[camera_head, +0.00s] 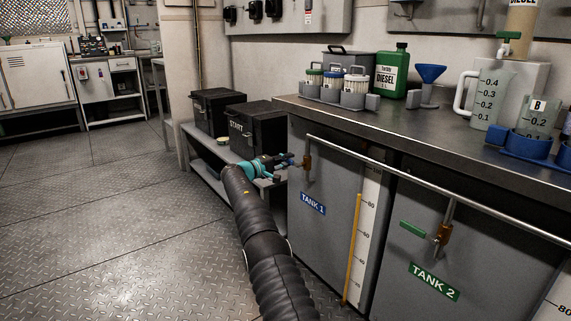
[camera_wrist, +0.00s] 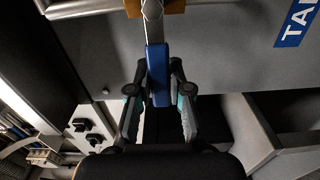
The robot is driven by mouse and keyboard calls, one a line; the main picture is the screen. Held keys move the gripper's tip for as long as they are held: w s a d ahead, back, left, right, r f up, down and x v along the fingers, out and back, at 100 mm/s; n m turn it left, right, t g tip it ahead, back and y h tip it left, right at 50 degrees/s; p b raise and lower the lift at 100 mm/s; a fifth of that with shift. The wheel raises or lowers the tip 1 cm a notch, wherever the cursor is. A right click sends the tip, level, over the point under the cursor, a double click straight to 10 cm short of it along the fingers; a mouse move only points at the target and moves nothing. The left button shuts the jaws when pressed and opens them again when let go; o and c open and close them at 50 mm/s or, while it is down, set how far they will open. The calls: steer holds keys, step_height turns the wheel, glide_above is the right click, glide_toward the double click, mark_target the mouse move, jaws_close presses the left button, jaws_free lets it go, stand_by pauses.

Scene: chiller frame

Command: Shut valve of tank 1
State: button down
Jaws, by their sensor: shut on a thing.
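The tank 1 valve has a brown-orange body (camera_head: 307,162) at the upper left of the grey tank front, above the blue "TANK 1" label (camera_head: 313,203). Its blue handle (camera_wrist: 158,75) sticks out to the left from the valve in the head view, across the short vertical pipe. My gripper (camera_head: 287,161) reaches it from the left, with teal parts showing. In the wrist view my gripper (camera_wrist: 159,88) has one finger on each side of the blue handle and is shut on it. The fingers partly hide the handle in the head view.
A metal rail (camera_head: 400,182) runs along the tank fronts. Tank 2's green handle (camera_head: 412,229) is to the right. Black boxes (camera_head: 217,108) stand on a low bench behind my gripper. A counter (camera_head: 400,125) with bottles and jugs is above. The floor at left is clear.

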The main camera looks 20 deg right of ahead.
steer(key=shift+r, duration=0.35)
steer(key=c, duration=1.1)
jaws_free()
steer(key=shift+r, duration=0.1)
steer(key=shift+o, duration=0.2)
steer(key=shift+a+f, duration=0.2)
steer(key=v, duration=1.1)
steer(key=shift+a, duration=0.3)
steer(key=shift+s, duration=0.1)
